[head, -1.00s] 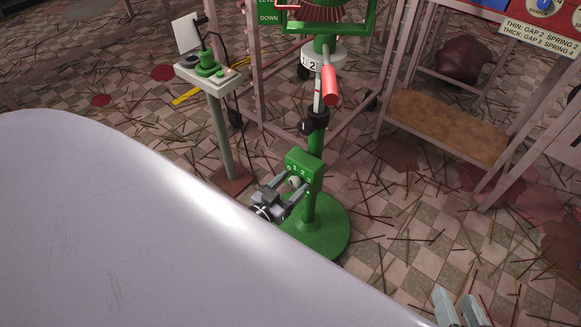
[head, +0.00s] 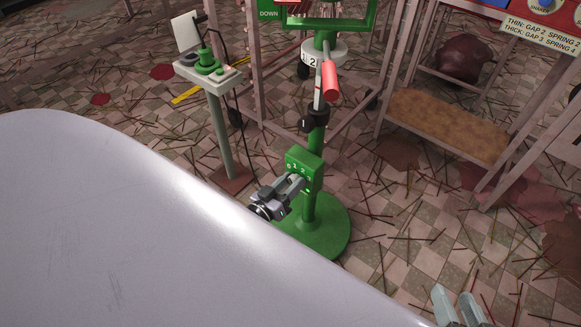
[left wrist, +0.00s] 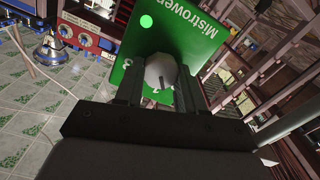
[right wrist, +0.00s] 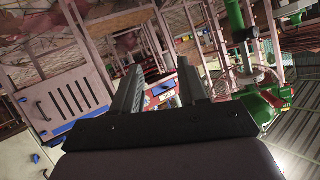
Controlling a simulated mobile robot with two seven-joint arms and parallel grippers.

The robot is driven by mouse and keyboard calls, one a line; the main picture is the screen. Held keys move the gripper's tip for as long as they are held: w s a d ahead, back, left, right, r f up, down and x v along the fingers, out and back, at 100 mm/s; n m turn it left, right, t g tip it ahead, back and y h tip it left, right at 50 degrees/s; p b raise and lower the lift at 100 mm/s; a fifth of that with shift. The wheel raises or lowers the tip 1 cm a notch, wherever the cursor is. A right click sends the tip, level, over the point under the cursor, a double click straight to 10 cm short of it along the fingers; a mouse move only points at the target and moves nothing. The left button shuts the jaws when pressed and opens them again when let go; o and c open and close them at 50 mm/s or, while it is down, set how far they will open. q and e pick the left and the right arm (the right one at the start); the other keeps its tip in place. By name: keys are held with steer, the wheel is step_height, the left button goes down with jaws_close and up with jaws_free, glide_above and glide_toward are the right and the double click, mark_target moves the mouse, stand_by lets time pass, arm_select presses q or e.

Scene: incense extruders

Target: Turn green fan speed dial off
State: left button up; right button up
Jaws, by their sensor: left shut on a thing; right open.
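The green fan's control box (head: 306,166) is on the fan's pole above its round green base (head: 330,228), with white numbers along its top. In the left wrist view the green box face (left wrist: 178,35) shows lettering and a bright green dot. The pale round speed dial (left wrist: 160,72) is between my left gripper's fingers; a dark mark shows on it. My left gripper (head: 296,183) is shut on the dial. My right gripper (head: 459,300) is open and empty at the lower right, away from the fan; its spread fingers also show in the right wrist view (right wrist: 160,92).
A white-topped stand (head: 208,72) with a green device is left of the fan. A red handle (head: 330,82) sticks out from the fan's pole. A rack with a brown shelf (head: 445,125) stands right. Thin sticks litter the tiled floor.

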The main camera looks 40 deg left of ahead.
arm_select(q)
steer(key=n, duration=0.3)
steer(key=shift+a+f+b, duration=0.1)
steer(key=shift+b, duration=0.25)
steer(key=shift+n, duration=0.7)
arm_select(e)
steer(key=shift+w+a+r+y, duration=0.15)
steer(key=shift+w+a+y, duration=0.15)
steer(key=shift+a, duration=0.2)
arm_select(q)
steer(key=o, duration=1)
steer(key=shift+o, duration=0.2)
arm_select(e)
steer(key=shift+s, duration=0.15)
arm_select(q)
steer(key=s+p, duration=0.2)
steer(key=s, duration=0.5)
steer(key=shift+a, duration=0.3)
arm_select(e)
steer(key=shift+s+d+h, duration=0.25)
steer(key=shift+d+h, duration=0.25)
steer(key=shift+d, duration=0.4)
